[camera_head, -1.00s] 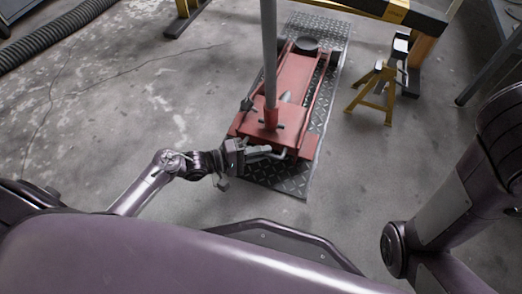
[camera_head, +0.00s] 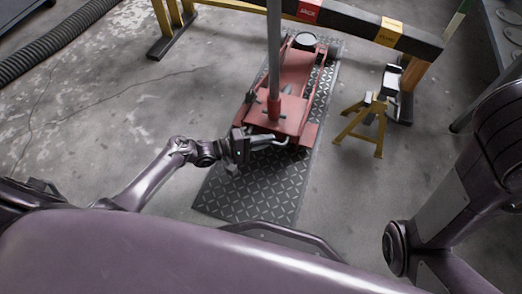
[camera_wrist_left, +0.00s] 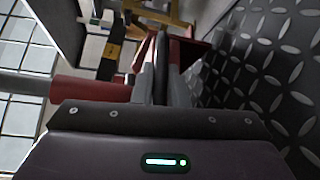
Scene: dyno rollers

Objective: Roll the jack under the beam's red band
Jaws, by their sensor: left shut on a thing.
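The dark beam (camera_head: 350,20) crosses the top. Its red band (camera_head: 309,11) lies just beyond the saddle in the picture; the saddle shows uncovered on the near side of the beam. My left gripper (camera_head: 252,142) is shut on the grey bar (camera_head: 268,138) at the jack's near end. The left wrist view shows its fingers (camera_wrist_left: 160,70) close up. My right gripper is out of view.
The diamond-plate strip (camera_head: 250,190) runs lengthwise under the jack. A yellow jack stand (camera_head: 362,125) stands to the right, near the beam's right leg (camera_head: 414,72). A yellow beam leg (camera_head: 164,22) stands at left. A black ribbed hose (camera_head: 50,45) lies far left. Bare floor lies left.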

